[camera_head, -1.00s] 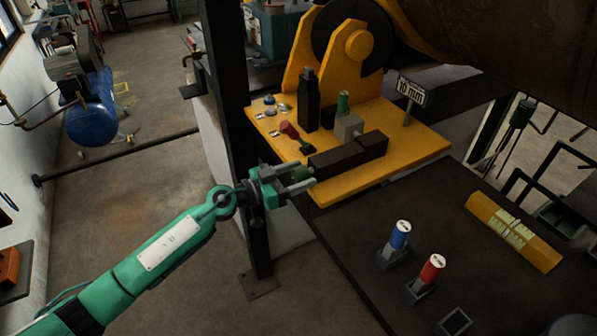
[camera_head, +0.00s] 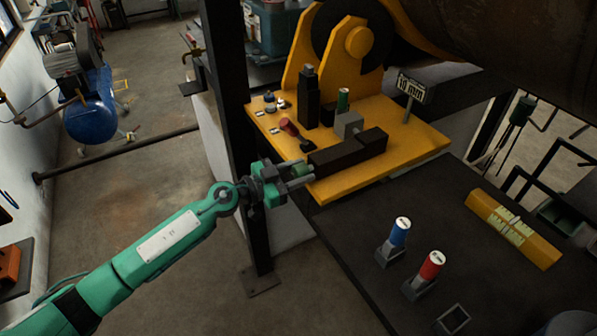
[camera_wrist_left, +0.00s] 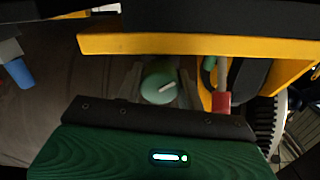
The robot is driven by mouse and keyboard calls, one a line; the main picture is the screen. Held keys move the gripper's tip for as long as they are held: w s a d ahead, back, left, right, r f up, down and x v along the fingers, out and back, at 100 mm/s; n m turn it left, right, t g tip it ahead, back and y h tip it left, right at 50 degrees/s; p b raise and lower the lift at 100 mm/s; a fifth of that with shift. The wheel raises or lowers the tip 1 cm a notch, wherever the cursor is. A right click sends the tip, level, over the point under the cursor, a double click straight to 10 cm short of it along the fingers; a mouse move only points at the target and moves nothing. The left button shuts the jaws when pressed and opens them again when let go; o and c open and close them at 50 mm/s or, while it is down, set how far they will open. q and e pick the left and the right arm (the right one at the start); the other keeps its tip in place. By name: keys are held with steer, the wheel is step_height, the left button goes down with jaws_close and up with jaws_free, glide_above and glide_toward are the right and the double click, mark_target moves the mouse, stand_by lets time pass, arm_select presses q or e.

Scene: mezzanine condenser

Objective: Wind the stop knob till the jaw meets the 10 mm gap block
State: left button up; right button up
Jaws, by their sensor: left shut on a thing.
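The green stop knob (camera_head: 300,171) sits at the near-left end of the dark stop body (camera_head: 334,159). My left gripper (camera_head: 299,176) is shut on it, with a finger on either side. In the left wrist view the round knob face (camera_wrist_left: 158,88) carries a pale line, tilted up to the right. The gap block, a grey block (camera_head: 348,124) with a green handle (camera_head: 343,99), stands upright beside two dark blocks, the farther one (camera_head: 372,142) perhaps the jaw. Whether the jaw touches the gap block cannot be told. My right gripper is out of view.
A "10 mm" sign (camera_head: 411,88) stands on the yellow plate (camera_head: 420,142). A red-topped lever (camera_head: 289,127) and a dark post (camera_head: 308,98) are near the knob. Blue (camera_head: 400,233) and red (camera_head: 432,265) handled pieces stand in holders on the dark bench. A black upright (camera_head: 252,200) is close behind my gripper.

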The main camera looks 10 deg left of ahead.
arm_select(q)
steer(key=shift+m, duration=1.5)
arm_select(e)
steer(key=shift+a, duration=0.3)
arm_select(q)
steer(key=o, duration=1)
steer(key=shift+a, duration=0.1)
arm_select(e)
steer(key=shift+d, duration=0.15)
